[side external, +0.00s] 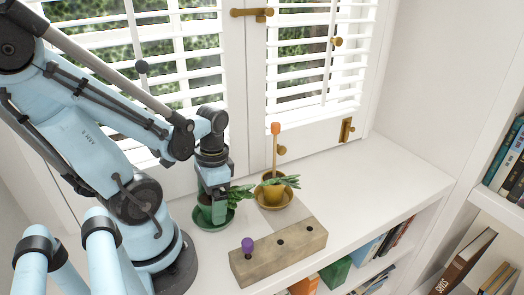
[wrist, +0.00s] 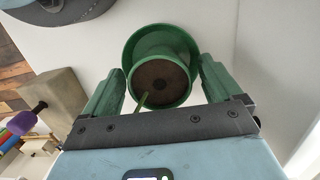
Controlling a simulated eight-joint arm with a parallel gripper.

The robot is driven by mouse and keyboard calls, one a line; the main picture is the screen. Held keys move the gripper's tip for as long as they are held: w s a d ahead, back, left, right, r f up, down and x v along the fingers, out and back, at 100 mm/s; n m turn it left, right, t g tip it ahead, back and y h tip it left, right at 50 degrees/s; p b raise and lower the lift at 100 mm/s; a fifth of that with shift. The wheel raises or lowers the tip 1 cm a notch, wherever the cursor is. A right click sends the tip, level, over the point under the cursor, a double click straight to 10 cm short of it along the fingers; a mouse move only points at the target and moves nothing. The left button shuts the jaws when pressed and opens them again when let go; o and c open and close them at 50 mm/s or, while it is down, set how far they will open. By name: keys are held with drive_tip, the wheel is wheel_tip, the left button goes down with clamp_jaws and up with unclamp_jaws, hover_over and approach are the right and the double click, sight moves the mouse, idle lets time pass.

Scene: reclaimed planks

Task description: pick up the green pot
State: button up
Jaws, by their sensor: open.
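The green pot (wrist: 176,102) stands on a green saucer (wrist: 131,51) in the wrist view, with dark soil and a green stem inside. My gripper (wrist: 160,76) is open, with one green finger on each side of the pot. A gap shows between the pot and each finger. In the side view my gripper (side external: 212,188) points down over the pot and largely hides it. The saucer (side external: 228,217) shows around its foot on the white shelf, and green leaves (side external: 241,193) stick out to the right.
A mustard pot (side external: 272,191) with a plant and an orange-tipped stick (side external: 275,130) stands close on the right. A wooden block (side external: 290,250) with holes and a purple-knobbed peg (side external: 247,245) lies in front. Shuttered windows are behind. The right part of the shelf is clear.

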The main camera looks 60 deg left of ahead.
drive_tip(key=shift+c, duration=0.4)
drive_tip(key=c, duration=1.3)
drive_tip(key=shift+r, duration=0.15)
drive_tip(key=shift+c, duration=0.2)
drive_tip(key=shift+r, duration=1.8)
drive_tip(key=d+r, duration=1)
drive_tip(key=d, duration=0.1)
drive_tip(key=shift+s+d, duration=0.25)
drive_tip(key=shift+d, duration=0.05)
